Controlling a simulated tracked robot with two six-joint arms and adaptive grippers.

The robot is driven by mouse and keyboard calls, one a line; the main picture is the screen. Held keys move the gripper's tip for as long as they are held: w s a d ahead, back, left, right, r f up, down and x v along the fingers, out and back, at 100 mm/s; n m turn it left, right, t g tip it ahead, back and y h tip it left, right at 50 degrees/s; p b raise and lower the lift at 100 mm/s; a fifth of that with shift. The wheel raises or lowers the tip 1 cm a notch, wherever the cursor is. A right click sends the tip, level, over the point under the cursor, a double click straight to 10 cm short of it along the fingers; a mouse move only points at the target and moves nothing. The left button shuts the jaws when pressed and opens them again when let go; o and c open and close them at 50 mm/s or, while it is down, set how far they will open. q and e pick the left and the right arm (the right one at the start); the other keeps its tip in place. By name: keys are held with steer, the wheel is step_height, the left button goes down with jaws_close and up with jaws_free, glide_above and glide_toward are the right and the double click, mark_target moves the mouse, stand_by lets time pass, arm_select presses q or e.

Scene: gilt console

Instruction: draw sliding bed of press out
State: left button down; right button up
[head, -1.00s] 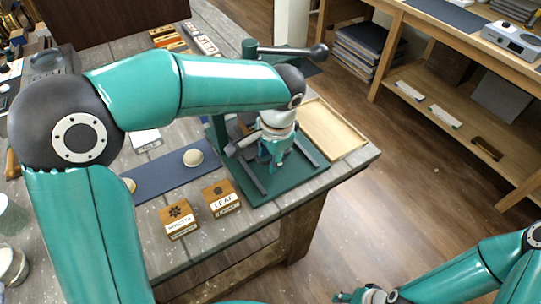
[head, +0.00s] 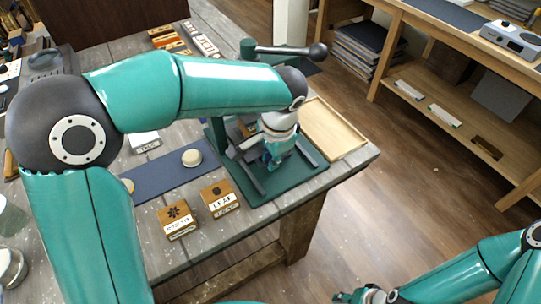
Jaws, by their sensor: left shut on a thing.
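The press is a dark green device on the table, with a flat green base (head: 296,184), grey rails and a lever arm ending in a dark ball knob (head: 318,51). My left arm crosses over it, and my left gripper (head: 272,160) points down above the base, between the rails. It is shut on a part of the sliding bed that is mostly hidden behind the gripper and arm. My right gripper (head: 358,297) is low at the bottom edge, away from the table; its fingers are too small and cut off to judge.
A shallow wooden tray (head: 350,146) lies right of the press. Two wooden stamp blocks, one marked LEAF (head: 220,199) and one with a flower (head: 178,220), stand in front. A blue mat (head: 160,182) holds a round pale piece (head: 192,158). The floor beyond the table edge is clear.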

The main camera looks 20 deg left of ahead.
arm_select(q)
steer(key=s+d+b, duration=0.2)
steer(key=s+d, duration=0.6)
steer(key=d, duration=0.1)
steer(key=shift+d+f, duration=0.15)
steer(key=shift+d, duration=0.15)
steer(key=c, duration=1.2)
jaws_free()
step_height(320, 180, up, 12)
steer(key=d, duration=0.2)
steer(key=shift+s, duration=0.45)
steer(key=shift+f, duration=0.15)
